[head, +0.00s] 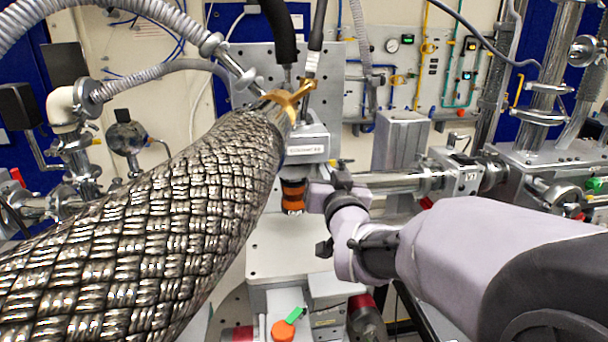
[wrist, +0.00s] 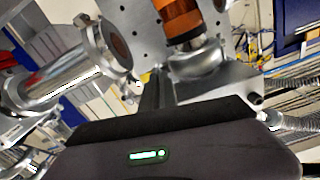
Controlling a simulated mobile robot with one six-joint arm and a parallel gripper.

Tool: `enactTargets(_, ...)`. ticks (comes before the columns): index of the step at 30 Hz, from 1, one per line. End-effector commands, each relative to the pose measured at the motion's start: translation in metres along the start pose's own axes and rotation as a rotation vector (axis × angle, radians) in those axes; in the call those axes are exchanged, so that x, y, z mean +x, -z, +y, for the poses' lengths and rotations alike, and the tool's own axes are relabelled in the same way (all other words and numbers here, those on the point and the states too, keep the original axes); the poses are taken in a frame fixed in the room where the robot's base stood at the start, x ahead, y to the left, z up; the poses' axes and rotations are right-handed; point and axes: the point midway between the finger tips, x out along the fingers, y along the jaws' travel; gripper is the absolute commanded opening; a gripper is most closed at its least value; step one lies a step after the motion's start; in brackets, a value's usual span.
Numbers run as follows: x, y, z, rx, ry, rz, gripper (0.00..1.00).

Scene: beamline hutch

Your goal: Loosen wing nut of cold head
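The cold head appears to be the grey box (head: 308,142) with a small label, partly blurred, at the end of a thick braided metal hose (head: 150,215). A brass-coloured clamp (head: 289,101) sits around the hose end, with a small knob-like part at its upper right that may be the wing nut. Below the box is an orange and black cylinder (head: 293,195), which also shows in the wrist view (wrist: 180,18). My gripper (head: 318,197) is just right of this cylinder, below the clamp. Its fingertips are not clear in either view, and touching cannot be told.
A steel beam pipe (head: 405,181) runs to the right behind my arm. A corrugated grey hose (head: 130,8) and a black hose (head: 279,30) hang above the clamp. The braided hose fills the left foreground. An orange knob (head: 283,330) stands below.

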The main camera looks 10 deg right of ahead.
Motion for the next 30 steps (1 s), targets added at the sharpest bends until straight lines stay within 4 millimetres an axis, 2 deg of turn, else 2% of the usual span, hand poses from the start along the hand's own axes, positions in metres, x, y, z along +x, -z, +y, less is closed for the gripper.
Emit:
enactTargets(15, 0.0, 0.003, -0.001, -0.019, 0.001, 0.005, 0.0)
enactTargets(17, 0.0, 0.002, -0.001, -0.019, 0.001, 0.005, 0.13)
enactTargets(26, -0.001, 0.001, 0.0, -0.018, 0.001, 0.002, 0.13)
enactTargets(30, -0.015, 0.002, -0.001, -0.018, 0.001, 0.002, 0.13)
